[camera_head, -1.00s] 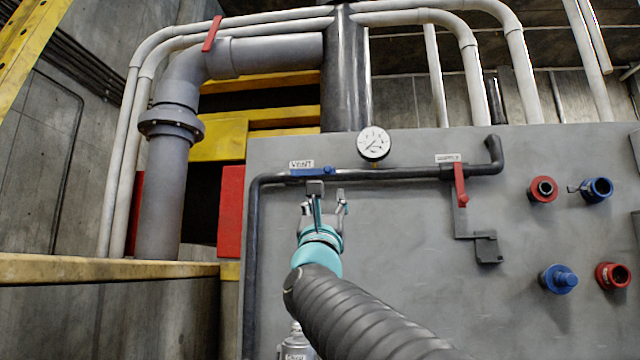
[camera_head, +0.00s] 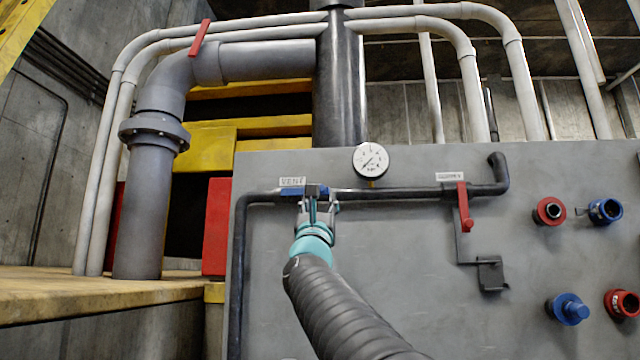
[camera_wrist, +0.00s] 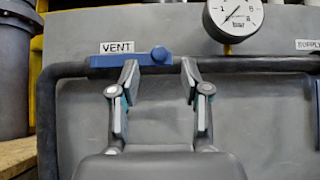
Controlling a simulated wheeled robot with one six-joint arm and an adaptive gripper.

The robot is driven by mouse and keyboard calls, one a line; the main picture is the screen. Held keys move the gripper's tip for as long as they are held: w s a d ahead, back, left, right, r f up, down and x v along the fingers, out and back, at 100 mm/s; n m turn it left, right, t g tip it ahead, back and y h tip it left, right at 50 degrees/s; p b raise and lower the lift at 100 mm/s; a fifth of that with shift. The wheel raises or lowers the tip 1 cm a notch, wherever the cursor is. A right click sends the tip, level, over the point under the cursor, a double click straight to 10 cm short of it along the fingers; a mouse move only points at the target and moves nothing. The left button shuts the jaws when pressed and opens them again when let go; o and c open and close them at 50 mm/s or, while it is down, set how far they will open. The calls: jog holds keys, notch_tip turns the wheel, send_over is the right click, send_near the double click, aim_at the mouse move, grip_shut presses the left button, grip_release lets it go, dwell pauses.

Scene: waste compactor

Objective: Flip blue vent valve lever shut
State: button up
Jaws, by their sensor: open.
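The blue vent valve lever (camera_head: 291,192) lies horizontally along the dark pipe under the VENT label. In the wrist view the lever (camera_wrist: 108,61) ends at the right in a rounded blue knob (camera_wrist: 160,54). My gripper (camera_head: 319,202) is at the lever's right end, in front of the panel. In the wrist view my gripper (camera_wrist: 158,75) is open, with one finger on each side of the knob and nothing held. The left finger partly covers the lever. I cannot tell whether either finger touches it.
A pressure gauge (camera_head: 370,160) sits above the pipe (camera_head: 400,194), right of my gripper. A red supply lever (camera_head: 463,203) hangs down farther right. Red and blue couplings (camera_head: 568,308) stick out at the panel's right.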

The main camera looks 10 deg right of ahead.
aim_at(321, 190)
jog(key=shift+p+x, duration=0.7)
jog(key=shift+x, duration=0.9)
grip_shut()
